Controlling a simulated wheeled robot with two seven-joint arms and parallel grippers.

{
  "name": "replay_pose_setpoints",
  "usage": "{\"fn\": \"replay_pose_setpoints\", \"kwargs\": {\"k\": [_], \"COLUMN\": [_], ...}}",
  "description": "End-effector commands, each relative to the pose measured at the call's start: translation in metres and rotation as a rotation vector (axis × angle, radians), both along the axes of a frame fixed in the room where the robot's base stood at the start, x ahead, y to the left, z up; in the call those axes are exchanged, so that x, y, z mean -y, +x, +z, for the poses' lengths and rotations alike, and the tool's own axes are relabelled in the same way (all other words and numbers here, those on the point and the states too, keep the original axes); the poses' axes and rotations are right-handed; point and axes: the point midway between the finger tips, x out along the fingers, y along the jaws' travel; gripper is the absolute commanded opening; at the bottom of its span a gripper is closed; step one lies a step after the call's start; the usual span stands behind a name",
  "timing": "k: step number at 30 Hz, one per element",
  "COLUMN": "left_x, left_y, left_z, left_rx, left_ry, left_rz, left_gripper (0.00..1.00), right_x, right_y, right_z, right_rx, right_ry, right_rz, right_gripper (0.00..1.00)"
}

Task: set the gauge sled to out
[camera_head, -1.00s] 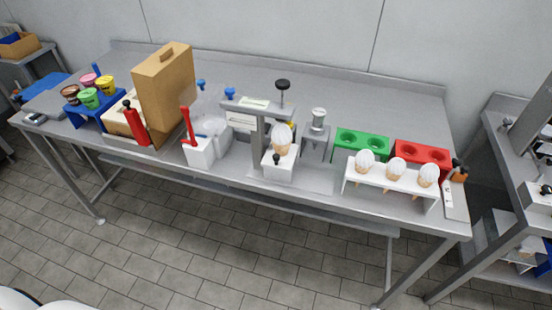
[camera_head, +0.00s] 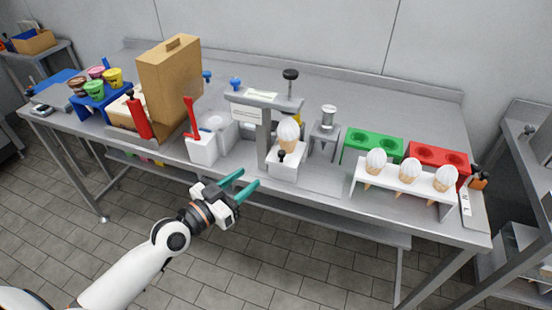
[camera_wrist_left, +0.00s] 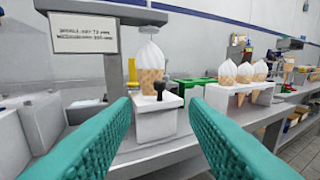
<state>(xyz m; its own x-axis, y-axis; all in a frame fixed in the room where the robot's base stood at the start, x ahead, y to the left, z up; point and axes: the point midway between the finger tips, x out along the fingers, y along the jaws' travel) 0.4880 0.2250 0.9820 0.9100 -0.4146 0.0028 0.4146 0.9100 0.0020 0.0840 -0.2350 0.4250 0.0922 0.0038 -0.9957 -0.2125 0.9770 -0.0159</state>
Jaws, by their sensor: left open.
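The gauge sled appears to be the white block (camera_head: 283,172) with a small black knob on its front, below the grey gauge frame (camera_head: 265,125) on the bench. A cone with a white swirl top (camera_head: 288,132) stands upright at the block. In the left wrist view the block (camera_wrist_left: 156,125), its black knob (camera_wrist_left: 159,87) and the cone (camera_wrist_left: 151,65) show ahead between my fingers. My left gripper (camera_head: 249,182) has teal fingers. It is open and empty, in front of the bench edge, apart from the block. My right gripper is not in view.
A white rack (camera_head: 405,182) with several cones stands right of the sled. Behind it are a green holder (camera_head: 372,147) and a red holder (camera_head: 432,156). To the left are a white box with a red lever (camera_head: 191,118) and a tall tan case (camera_head: 169,80).

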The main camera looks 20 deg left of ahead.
Motion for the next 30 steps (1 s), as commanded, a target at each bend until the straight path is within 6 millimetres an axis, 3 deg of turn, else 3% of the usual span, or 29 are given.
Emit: {"fn": "replay_pose_setpoints", "kwargs": {"k": [15, 21, 30], "left_x": [0.039, 0.046, 0.046], "left_y": [0.086, 0.1, 0.101], "left_z": [0.001, 0.0, -0.001], "left_rx": [-0.002, -0.003, -0.004], "left_ry": [-0.004, -0.002, -0.001], "left_rz": [0.002, 0.0, 0.0], "left_gripper": [0.41, 0.41, 0.41], "right_x": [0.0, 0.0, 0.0], "right_y": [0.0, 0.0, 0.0], "right_z": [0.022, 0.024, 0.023], "right_rx": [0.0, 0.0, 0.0], "right_ry": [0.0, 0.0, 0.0], "right_rz": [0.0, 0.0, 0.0], "right_gripper": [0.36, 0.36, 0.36]}}
